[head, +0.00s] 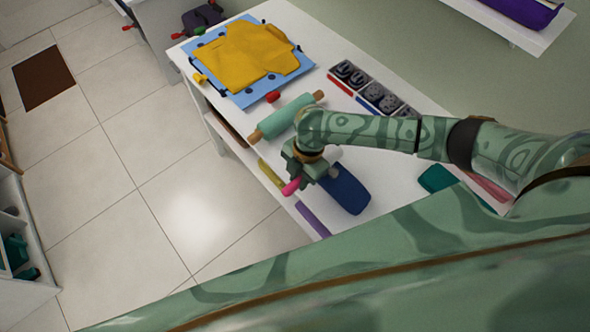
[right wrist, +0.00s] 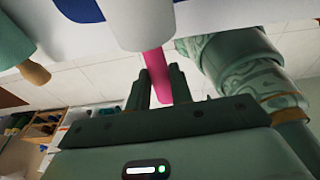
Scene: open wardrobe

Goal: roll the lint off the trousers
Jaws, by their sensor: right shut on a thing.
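My right gripper (head: 300,172) is shut on the pink handle (head: 291,186) of a roller, low over the white table. In the right wrist view the pink handle (right wrist: 155,72) sits between the two fingers and leads up to a pale roller head (right wrist: 148,22). A dark blue, rounded flat thing (head: 345,190) lies on the table beside the gripper; I cannot tell whether it is the trousers. A yellow garment (head: 250,52) lies spread on a light blue board (head: 212,68) with dark spots at the table's far end. My left gripper is not in view.
A teal rolling pin with wooden ends (head: 285,117) lies close to my right gripper. A divided tray (head: 376,95) of dark items stands along the table's back side. Small red and yellow pieces lie near the board. The white table (head: 335,128) has a lower shelf; tiled floor is free at left.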

